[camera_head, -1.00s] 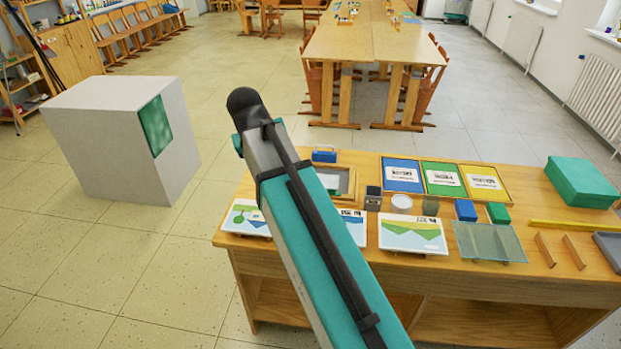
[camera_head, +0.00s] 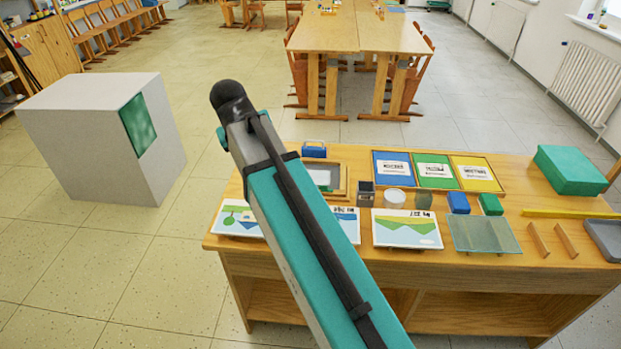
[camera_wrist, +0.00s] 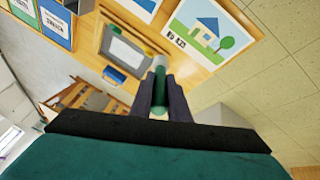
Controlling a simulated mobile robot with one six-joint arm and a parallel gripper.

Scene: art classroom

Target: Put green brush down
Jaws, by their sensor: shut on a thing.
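My gripper (camera_wrist: 160,93) shows in the wrist view, its two dark fingers shut on the green brush (camera_wrist: 160,92). The brush is a short green piece with a pale tip, seen between the fingers; much of it is hidden by them. Behind it in that view lie the wooden table (camera_wrist: 180,68), a wooden-framed tray with a grey panel (camera_wrist: 103,42) and a picture card with a house (camera_wrist: 212,32). I cannot tell how high the brush is above the table. In the head view my teal arm hides the gripper and the brush.
On the table (camera_head: 480,283) are several picture cards (camera_head: 405,229), a wooden tray of blue, green and yellow cards (camera_head: 373,170), a white round dish (camera_head: 394,195), small blocks (camera_head: 458,203), a glass sheet (camera_head: 484,234) and a teal box (camera_head: 570,170). A grey plinth (camera_head: 75,150) stands left.

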